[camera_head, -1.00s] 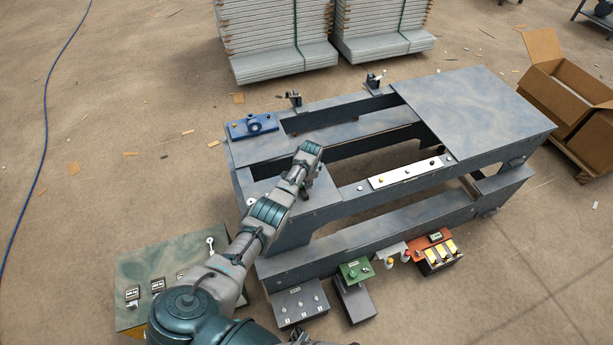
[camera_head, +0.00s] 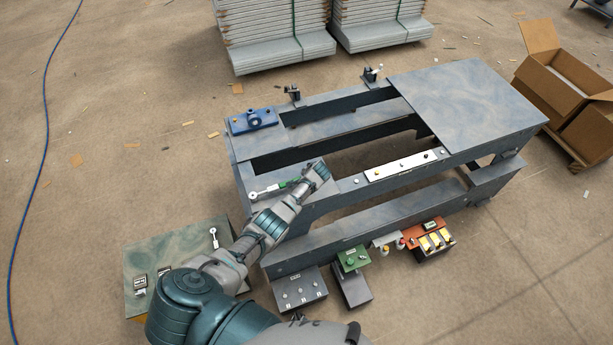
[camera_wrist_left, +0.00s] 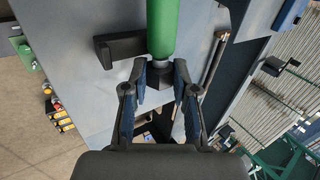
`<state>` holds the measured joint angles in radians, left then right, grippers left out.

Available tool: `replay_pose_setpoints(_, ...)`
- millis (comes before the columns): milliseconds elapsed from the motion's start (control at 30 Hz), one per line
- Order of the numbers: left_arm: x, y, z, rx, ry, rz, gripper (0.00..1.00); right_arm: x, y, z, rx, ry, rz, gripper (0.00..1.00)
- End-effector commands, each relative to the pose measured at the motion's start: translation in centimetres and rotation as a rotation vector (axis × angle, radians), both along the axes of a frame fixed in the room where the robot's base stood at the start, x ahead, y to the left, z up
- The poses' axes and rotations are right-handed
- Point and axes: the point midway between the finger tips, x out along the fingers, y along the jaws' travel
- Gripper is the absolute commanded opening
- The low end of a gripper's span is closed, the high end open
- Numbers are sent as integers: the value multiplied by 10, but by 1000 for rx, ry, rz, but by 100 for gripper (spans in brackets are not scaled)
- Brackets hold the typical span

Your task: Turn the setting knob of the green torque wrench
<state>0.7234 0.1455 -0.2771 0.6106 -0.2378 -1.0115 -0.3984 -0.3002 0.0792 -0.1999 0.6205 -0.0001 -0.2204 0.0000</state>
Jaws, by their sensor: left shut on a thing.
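The green torque wrench lies over the near left part of the grey bench. In the head view its silver ring head (camera_head: 255,194) points left, and part of its green handle (camera_head: 285,184) shows beside my arm. My left gripper (camera_wrist_left: 159,82) reaches the handle's end. In the left wrist view the green handle (camera_wrist_left: 163,28) comes in from the top and ends in a dark setting knob (camera_wrist_left: 160,74). The two fingers stand on either side of this knob, shut on it. My right gripper is not in view.
The grey bench (camera_head: 470,100) has open slots. A blue fixture (camera_head: 254,121) sits at its left back, and a white strip (camera_head: 400,166) on its front rail. Another wrench (camera_head: 214,238) lies on a green panel (camera_head: 190,238). Control boxes stand in front. A black bracket (camera_wrist_left: 121,46) lies beside the handle.

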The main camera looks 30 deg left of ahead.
Motion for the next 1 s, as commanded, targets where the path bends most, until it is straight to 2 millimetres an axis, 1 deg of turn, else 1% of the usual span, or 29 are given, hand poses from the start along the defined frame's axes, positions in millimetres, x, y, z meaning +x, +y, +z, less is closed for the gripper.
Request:
replay_pose_setpoints(267,0,0,-1,0,1,1,0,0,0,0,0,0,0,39)
replay_pose_setpoints(300,0,0,-1,0,1,1,35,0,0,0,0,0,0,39)
replay_pose_setpoints(367,0,0,-1,0,1,1,50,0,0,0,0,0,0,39)
replay_pose_setpoints(400,0,0,-1,0,1,1,53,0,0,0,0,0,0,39)
replay_pose_setpoints(767,-1,-1,1,0,1,-1,53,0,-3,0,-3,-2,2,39)
replay_pose_setpoints(867,-2,-3,5,0,0,-1,53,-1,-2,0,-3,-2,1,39)
replay_pose_setpoints(1000,-6,-9,17,0,-2,-2,53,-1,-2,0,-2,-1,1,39)
